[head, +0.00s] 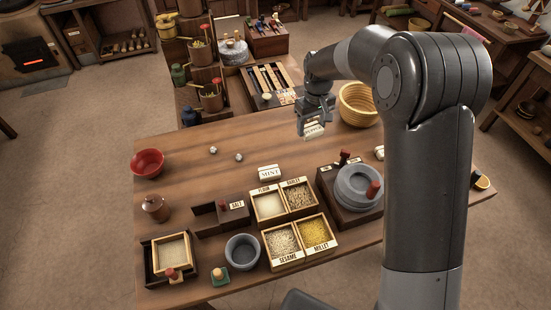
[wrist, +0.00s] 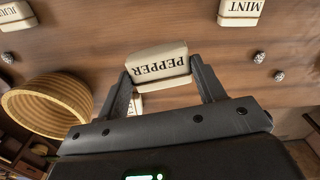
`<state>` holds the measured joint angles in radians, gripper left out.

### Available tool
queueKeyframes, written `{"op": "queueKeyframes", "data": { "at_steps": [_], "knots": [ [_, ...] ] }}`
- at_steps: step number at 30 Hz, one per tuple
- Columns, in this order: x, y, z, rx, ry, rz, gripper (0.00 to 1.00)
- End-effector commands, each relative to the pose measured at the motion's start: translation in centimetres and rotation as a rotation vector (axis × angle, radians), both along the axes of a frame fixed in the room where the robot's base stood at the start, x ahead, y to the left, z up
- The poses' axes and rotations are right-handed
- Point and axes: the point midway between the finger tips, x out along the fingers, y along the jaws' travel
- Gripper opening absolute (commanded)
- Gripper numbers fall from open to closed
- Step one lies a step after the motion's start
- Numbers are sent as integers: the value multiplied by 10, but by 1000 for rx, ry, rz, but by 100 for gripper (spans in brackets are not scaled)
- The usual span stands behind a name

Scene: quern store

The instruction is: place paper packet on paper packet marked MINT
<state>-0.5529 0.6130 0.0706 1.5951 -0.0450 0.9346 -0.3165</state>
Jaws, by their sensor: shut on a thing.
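My gripper (head: 314,122) is shut on a cream paper packet marked PEPPER (wrist: 158,66), its fingers at the packet's two ends. In the head view the held packet (head: 315,131) appears above the far side of the table. The paper packet marked MINT (head: 269,172) lies on the table behind the grain boxes, nearer the front and left of my gripper. It also shows, cut off by the top edge, in the wrist view (wrist: 240,11). The top of the MINT packet looks bare.
Boxes of grain, including the SESAME box (head: 283,242), stand just in front of MINT. A stone quern (head: 358,188) is to the right. A straw basket (head: 359,104) stands close right of my gripper. Two small balls (head: 239,157) lie left on otherwise clear wood.

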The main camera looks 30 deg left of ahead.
Motion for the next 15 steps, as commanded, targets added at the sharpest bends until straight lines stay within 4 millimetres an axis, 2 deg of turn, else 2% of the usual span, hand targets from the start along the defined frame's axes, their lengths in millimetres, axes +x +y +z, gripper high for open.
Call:
{"op": "queueKeyframes", "data": {
  "at_steps": [1, 6, 10, 15],
  "knots": [
    [-15, -4, 5, 0, 0, 32, 41],
    [-59, -17, 14, 0, -1, 134, 41],
    [-82, -25, 16, -3, -2, 190, 41],
    [-97, -25, 15, -4, -2, 225, 41]
  ]
}}
